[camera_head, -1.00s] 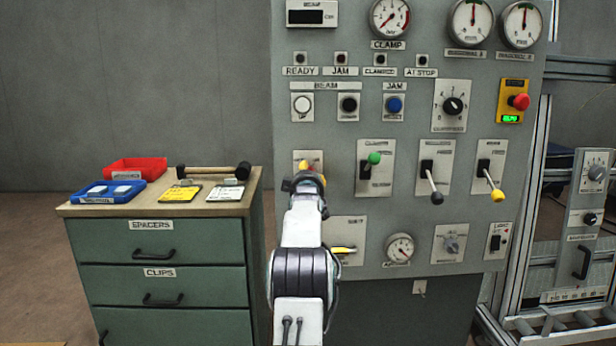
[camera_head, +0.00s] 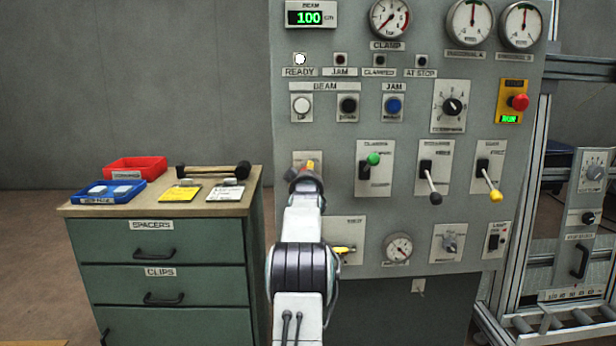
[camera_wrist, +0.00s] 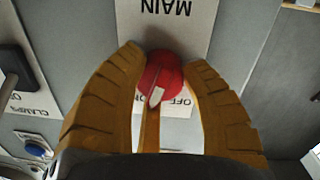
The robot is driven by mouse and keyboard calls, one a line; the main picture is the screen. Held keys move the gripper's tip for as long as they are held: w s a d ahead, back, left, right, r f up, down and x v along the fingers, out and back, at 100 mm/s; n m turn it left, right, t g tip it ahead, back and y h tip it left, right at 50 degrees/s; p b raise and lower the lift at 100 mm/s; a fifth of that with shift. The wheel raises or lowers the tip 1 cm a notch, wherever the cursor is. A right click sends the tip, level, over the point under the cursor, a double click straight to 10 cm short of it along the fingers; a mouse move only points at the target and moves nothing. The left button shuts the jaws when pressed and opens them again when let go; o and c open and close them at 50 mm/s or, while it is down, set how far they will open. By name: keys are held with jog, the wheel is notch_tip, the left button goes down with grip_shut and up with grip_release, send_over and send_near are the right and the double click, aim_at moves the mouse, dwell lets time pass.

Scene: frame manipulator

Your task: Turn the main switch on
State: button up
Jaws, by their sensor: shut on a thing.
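The main switch (camera_wrist: 165,72) is a red round knob with a white pointer mark. It sits on a pale plate marked MAIN (camera_wrist: 168,15), upside down in the wrist view, with an OFF mark partly showing beside the knob. The READY lamp (camera_head: 300,59) is lit white, and the beam display (camera_head: 310,18) shows a green 100.
A red stop button (camera_head: 520,102) is at the upper right. A drawer cabinet (camera_head: 160,230) with trays stands at the left.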

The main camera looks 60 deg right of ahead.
jog(key=shift+w+a+r, duration=0.15)
jog(key=shift+w+r, duration=0.05)
jog(key=shift+r, duration=0.25)
jog(key=o, duration=0.9)
jog(key=shift+w, duration=0.1)
jog(key=shift+o, duration=1.4)
jog(key=shift+f, duration=0.25)
jog(key=shift+s, duration=0.25)
jog(key=shift+v, duration=5.85)
jog(key=shift+a, duration=0.1)
